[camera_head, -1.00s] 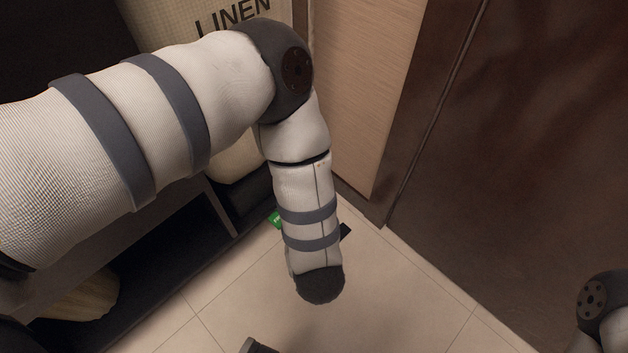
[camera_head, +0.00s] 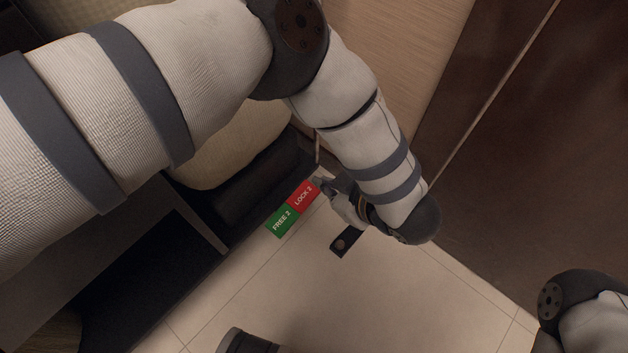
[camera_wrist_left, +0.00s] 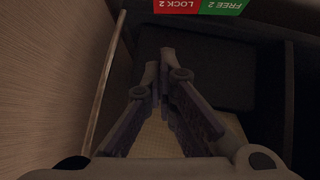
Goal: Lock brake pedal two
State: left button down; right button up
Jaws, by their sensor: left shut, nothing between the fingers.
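The brake pedal two plate has a red "LOCK 2" half (camera_head: 303,194) and a green "FREE 2" half (camera_head: 281,221). It lies low by the dark cart base, above the floor tiles. My left gripper (camera_head: 319,184) points at the red half's upper right end; its fingers are shut and empty. I cannot tell whether they touch the plate. In the left wrist view, the shut fingers (camera_wrist_left: 161,68) are below the red half (camera_wrist_left: 177,6) and green half (camera_wrist_left: 222,6), which show upside down at the top edge. My right gripper is out of view.
A pale linen bag (camera_head: 228,147) hangs above the dark cart base (camera_head: 150,265). A wood panel and a brown door (camera_head: 530,150) stand at right.

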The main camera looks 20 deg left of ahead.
aim_at(293, 209)
pick_arm(q)
jog(key=b+x, duration=0.3)
jog(key=x, duration=0.6)
jog(key=shift+f, duration=0.25)
jog(key=f+b, duration=0.1)
jog(key=f, duration=0.1)
jog(key=w+f+b, duration=0.1)
jog(key=f+b, duration=0.1)
jog(key=shift+a, duration=0.15)
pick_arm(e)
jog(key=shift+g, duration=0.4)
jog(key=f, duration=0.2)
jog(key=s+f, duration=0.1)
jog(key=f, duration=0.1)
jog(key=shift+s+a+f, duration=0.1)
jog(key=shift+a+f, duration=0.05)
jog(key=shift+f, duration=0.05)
pick_arm(q)
jog(key=shift+r, duration=0.1)
